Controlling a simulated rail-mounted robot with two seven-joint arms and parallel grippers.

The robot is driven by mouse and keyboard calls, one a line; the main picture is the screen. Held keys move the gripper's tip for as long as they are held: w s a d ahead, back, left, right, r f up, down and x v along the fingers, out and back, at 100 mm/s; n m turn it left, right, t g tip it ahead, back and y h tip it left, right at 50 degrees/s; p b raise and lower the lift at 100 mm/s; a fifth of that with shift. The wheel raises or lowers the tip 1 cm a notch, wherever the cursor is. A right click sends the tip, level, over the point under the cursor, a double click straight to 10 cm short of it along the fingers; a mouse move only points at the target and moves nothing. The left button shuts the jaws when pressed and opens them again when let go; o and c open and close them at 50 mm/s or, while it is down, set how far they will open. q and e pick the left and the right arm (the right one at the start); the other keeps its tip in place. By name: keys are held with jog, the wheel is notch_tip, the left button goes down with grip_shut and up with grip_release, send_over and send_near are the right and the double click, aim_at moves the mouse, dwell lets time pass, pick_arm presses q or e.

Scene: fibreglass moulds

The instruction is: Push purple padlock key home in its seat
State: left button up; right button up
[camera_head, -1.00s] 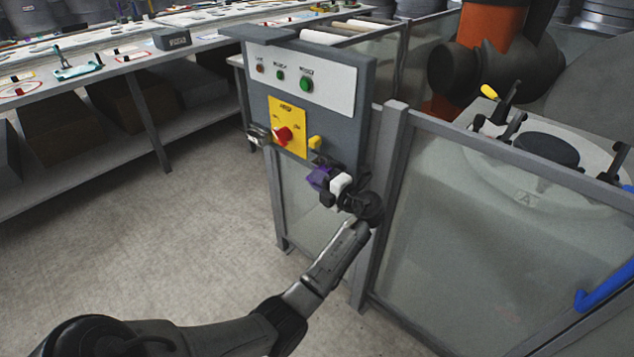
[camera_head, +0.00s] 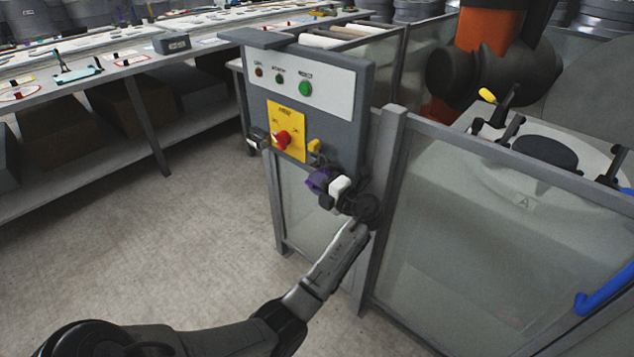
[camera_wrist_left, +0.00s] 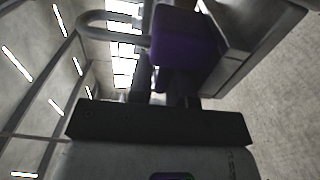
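The purple padlock (camera_head: 318,181) is at the lower front of the grey control box, below its yellow switch plate. In the left wrist view the purple body (camera_wrist_left: 185,40) fills the upper middle, with its grey shackle (camera_wrist_left: 105,18) curving out to the left. My left gripper (camera_head: 329,190) is right at the padlock's lower right side. In the left wrist view its dark fingers (camera_wrist_left: 163,92) reach the near side of the purple body. I cannot tell the key from the body, nor whether the fingers grip anything. My right gripper is out of view.
The control box (camera_head: 345,135) carries a red rotary switch (camera_head: 282,140), a yellow piece (camera_head: 314,145) and several buttons. A clear-panelled fence (camera_head: 470,220) stands at the right. A long workbench (camera_head: 60,90) runs at the left. The floor (camera_head: 150,240) between is clear.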

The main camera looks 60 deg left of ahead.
pick_arm(q)
jog(key=shift+d+f, duration=0.1)
jog(key=shift+f, duration=0.4)
jog(key=shift+o, duration=0.3)
jog(key=shift+w+d+r, duration=0.15)
jog(key=shift+w+d, duration=0.1)
jog(key=shift+d, duration=0.25)
jog(key=p+v, duration=0.2)
jog(key=v, duration=1)
jog(key=shift+d+r, duration=0.35)
jog(key=shift+d, duration=0.05)
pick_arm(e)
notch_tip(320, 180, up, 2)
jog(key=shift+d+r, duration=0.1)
pick_arm(q)
jog(key=shift+a, duration=0.15)
